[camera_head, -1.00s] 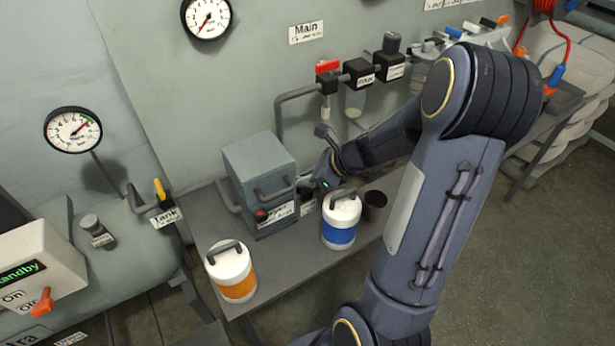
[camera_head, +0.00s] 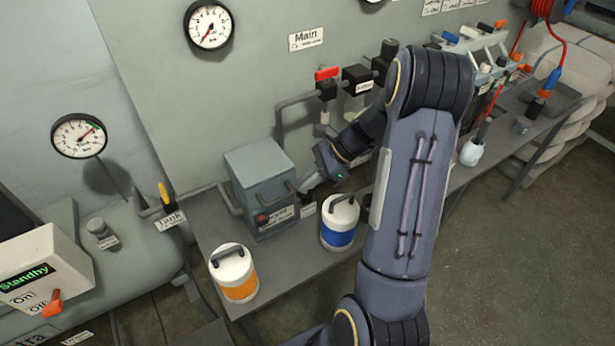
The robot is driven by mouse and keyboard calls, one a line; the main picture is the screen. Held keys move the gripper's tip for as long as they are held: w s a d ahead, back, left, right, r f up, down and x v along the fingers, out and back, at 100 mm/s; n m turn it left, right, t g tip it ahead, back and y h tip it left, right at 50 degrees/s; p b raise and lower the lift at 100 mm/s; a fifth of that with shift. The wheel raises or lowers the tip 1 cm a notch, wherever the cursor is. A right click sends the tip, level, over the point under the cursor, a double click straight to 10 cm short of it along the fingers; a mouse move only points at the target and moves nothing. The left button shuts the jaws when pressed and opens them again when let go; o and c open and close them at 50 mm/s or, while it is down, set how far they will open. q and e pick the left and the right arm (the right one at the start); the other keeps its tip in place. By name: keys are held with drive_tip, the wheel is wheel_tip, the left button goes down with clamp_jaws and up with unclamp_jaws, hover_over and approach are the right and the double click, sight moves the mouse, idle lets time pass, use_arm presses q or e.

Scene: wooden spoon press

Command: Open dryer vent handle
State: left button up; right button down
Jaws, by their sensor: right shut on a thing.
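The dryer is a grey box (camera_head: 262,185) on the bench, with a dark bar handle, a red knob (camera_head: 262,218) and a white label on its front. My right gripper (camera_head: 309,186) is at the box's right side, low, just above a small label (camera_head: 308,210). It is shut on the dryer vent handle, which is mostly hidden by the fingers. How far the handle is turned cannot be told. My right arm crosses the picture from the bottom. My left gripper is not in view.
A white and blue canister (camera_head: 339,222) stands just below my right gripper. A white and orange canister (camera_head: 234,273) stands at the bench's front left. Pipes with a red-handled valve (camera_head: 327,80) run along the wall behind. A yellow lever (camera_head: 165,194) is at the left.

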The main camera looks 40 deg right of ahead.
drive_tip(key=shift+w+n+g+y+p, duration=0.15)
drive_tip(key=shift+n+g+y+p, duration=0.4)
drive_tip(key=shift+n+g, duration=0.95)
drive_tip(key=shift+n, duration=0.4)
drive_tip(key=c, duration=1.7)
unclamp_jaws()
drive_tip(key=shift+c, duration=0.2)
drive_tip(key=v, duration=0.7)
drive_tip(key=shift+d+r, duration=0.25)
drive_tip(key=shift+r, duration=0.1)
drive_tip(key=shift+a+r, duration=0.1)
